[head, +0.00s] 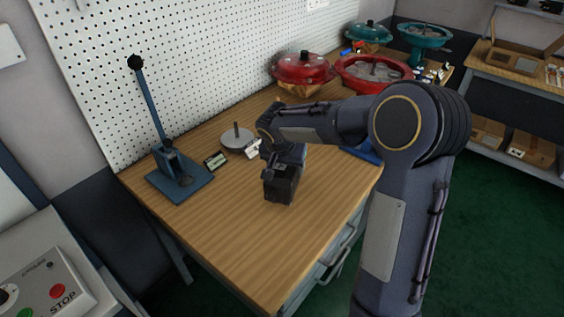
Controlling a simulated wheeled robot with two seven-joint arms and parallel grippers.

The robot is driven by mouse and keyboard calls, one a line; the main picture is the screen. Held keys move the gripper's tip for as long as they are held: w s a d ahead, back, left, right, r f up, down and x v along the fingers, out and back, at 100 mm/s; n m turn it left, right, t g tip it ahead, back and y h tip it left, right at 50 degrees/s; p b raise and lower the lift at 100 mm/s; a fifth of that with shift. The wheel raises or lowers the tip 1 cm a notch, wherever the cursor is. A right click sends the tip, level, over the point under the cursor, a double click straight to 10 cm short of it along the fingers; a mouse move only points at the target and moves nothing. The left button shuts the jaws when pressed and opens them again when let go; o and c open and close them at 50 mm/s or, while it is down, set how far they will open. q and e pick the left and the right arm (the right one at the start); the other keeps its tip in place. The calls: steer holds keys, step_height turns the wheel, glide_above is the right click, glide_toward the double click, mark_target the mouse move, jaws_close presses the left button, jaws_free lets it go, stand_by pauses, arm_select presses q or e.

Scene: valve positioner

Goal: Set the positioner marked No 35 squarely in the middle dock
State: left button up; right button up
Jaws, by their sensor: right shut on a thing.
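My right gripper (284,158) reaches over the wooden workbench and points down. It is shut on a dark box-shaped positioner (281,188), which is held upright over the middle of the bench. I cannot read a number on it, and I cannot tell whether its base touches the wood. A blue piece (365,153) on the bench shows partly behind my right arm; I cannot tell whether it holds the docks. No middle dock can be made out. My left gripper is not in view.
On the workbench (240,240) stand a blue lever press (178,175), a small dark device with a pale display (216,160) and a grey disc with a post (237,138). Red round housings (303,68) stand at the back. The bench's front left is clear.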

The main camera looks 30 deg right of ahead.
steer(key=x, duration=0.3)
steer(key=shift+f, duration=0.5)
steer(key=shift+f, duration=0.15)
steer(key=o, duration=1.8)
steer(key=shift+s+a, duration=0.1)
steer(key=shift+s, duration=0.05)
steer(key=shift+o, duration=0.2)
